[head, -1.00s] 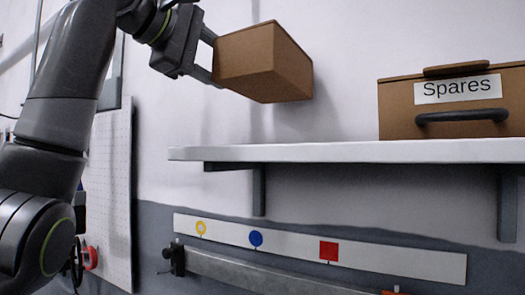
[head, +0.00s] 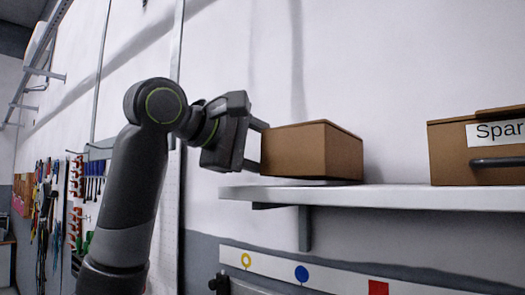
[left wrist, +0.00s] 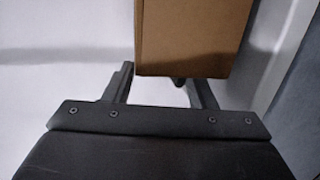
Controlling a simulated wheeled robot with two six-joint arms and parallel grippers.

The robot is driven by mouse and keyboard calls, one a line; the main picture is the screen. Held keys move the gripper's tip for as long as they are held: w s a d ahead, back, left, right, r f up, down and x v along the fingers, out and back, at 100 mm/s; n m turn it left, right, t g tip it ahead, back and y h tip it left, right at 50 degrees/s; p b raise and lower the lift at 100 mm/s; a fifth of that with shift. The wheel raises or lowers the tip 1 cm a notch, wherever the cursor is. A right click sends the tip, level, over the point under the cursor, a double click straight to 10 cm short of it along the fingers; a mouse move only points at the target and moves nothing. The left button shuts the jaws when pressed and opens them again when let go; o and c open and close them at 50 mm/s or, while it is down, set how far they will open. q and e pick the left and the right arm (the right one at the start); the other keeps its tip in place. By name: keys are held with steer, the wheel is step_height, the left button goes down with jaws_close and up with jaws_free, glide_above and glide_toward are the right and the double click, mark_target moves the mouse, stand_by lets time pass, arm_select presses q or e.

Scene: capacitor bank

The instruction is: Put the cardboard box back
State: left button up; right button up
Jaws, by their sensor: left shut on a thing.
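The plain brown cardboard box (head: 312,152) is roughly level at the left end of the white wall shelf (head: 385,198). Its underside is at or just above the shelf top; I cannot tell whether it touches. My left gripper (head: 258,146) is shut on the box's left side, with its arm coming in from the left. In the left wrist view the box (left wrist: 190,38) is ahead of the palm, and the gripper fingers (left wrist: 163,88) reach to it. The fingertips are partly hidden by the box. My right gripper is in neither view.
A second brown box with a "Spares" label (head: 485,150) and dark handle stands farther right on the shelf, with a clear gap between. A white strip with yellow, blue and red marks (head: 315,272) runs below. Tools (head: 75,190) hang on the left wall.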

arm_select(q)
steer(key=shift+w+f, duration=0.1)
steer(key=shift+f, duration=0.45)
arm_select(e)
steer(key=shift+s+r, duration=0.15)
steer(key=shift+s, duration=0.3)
arm_select(q)
steer(key=o, duration=0.9)
steer(key=shift+f, duration=0.1)
steer(key=shift+o, duration=0.6)
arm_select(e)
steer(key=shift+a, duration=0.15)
arm_select(q)
steer(key=shift+a, duration=0.1)
